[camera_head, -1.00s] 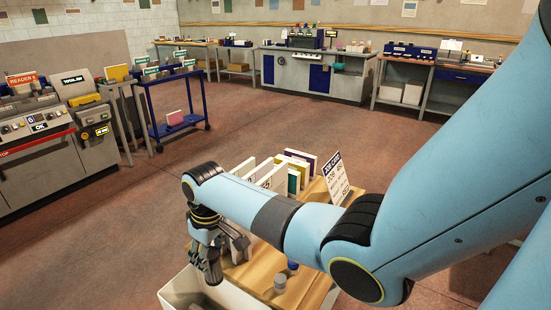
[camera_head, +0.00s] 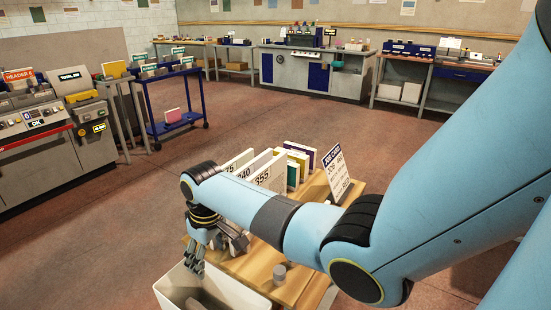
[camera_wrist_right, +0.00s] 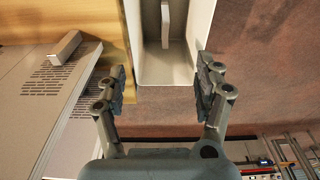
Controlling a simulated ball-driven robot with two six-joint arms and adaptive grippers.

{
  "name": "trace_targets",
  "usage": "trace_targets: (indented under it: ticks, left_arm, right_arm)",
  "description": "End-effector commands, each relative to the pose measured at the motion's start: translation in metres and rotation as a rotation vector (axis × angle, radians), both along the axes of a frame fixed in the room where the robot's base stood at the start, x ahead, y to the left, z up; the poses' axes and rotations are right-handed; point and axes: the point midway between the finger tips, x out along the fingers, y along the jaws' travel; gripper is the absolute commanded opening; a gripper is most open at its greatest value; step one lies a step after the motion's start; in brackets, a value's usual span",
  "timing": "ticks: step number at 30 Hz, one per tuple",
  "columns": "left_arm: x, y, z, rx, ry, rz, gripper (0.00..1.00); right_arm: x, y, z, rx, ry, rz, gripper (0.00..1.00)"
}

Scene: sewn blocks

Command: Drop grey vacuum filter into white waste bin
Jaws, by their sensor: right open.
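The white waste bin (camera_head: 238,294) stands at the front of the wooden table in the head view, and its open top shows in the wrist view (camera_wrist_right: 143,66). A light grey bar-shaped piece (camera_wrist_right: 165,25) is within the bin's outline; it looks like the filter, but I cannot be sure. My right gripper (camera_head: 196,262) is over the bin's left part, pointing down. In the wrist view, the right gripper (camera_wrist_right: 163,92) has its fingers wide apart with nothing between them. My left gripper is not in view.
The wooden table (camera_head: 252,262) carries numbered cards (camera_head: 267,173), a job card sign (camera_head: 335,172) and a small grey cylinder (camera_head: 279,274). A perforated light grey panel (camera_wrist_right: 60,95) lies left of my fingers. Floor left of the bin is clear.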

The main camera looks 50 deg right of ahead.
Motion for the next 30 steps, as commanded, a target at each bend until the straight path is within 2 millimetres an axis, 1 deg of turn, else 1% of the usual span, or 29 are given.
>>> trace_targets:
  ticks: [2, 4, 7, 15, 18, 21, 25, 30]
  left_arm:
    - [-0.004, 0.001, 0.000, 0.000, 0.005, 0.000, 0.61]
    - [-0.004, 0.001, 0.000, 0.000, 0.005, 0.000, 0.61]
    - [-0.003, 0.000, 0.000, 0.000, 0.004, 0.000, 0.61]
    - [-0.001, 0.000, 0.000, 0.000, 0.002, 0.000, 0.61]
    - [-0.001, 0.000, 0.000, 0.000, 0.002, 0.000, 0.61]
    - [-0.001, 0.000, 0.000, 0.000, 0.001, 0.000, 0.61]
    - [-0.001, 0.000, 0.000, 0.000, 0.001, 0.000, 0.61]
    - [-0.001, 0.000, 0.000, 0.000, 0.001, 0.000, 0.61]
  right_arm:
    - [0.000, 0.000, 0.001, 0.000, 0.000, 0.000, 0.69]
    - [0.000, 0.000, 0.005, 0.000, -0.001, 0.000, 0.69]
    - [-0.002, -0.001, 0.017, -0.001, -0.002, 0.001, 0.69]
    - [-0.008, -0.002, 0.077, -0.001, -0.003, 0.001, 0.69]
    - [-0.011, -0.002, 0.095, -0.001, -0.002, 0.000, 0.69]
    - [-0.012, -0.002, 0.109, -0.001, -0.002, 0.000, 0.69]
    - [-0.014, -0.002, 0.118, 0.000, -0.001, 0.000, 0.69]
    - [-0.014, -0.002, 0.119, 0.000, 0.000, 0.000, 0.69]
